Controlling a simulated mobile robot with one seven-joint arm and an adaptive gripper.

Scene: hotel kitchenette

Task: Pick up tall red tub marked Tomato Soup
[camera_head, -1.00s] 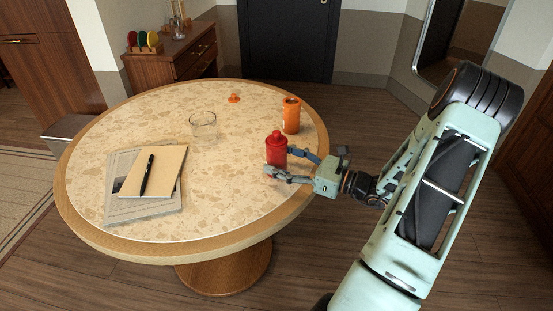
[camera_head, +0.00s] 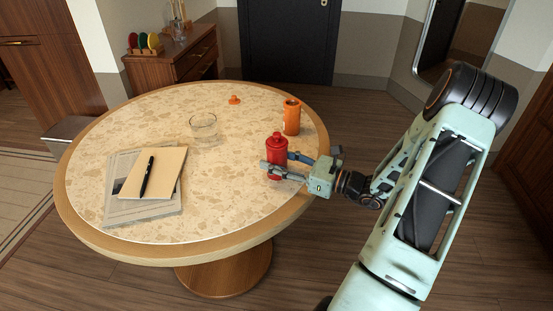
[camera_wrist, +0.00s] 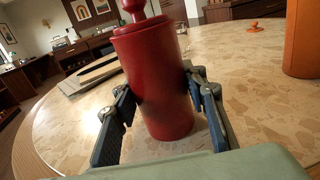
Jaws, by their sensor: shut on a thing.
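The tall red tub (camera_head: 276,144), with a red knobbed lid, stands near the right edge of the round table. My gripper (camera_head: 277,168) reaches in from the right, low on the tub, and is shut on it. In the wrist view the tub (camera_wrist: 150,75) is large between the two fingers, one against each side. Its base appears to be on or very close to the tabletop; I cannot tell which. No lettering can be read on it.
An orange open container (camera_head: 291,117) stands just behind the tub. A small orange lid (camera_head: 234,100) and a clear glass (camera_head: 203,126) are farther back. A notebook (camera_head: 152,173) with a black pen lies on papers at left. The table's front middle is clear.

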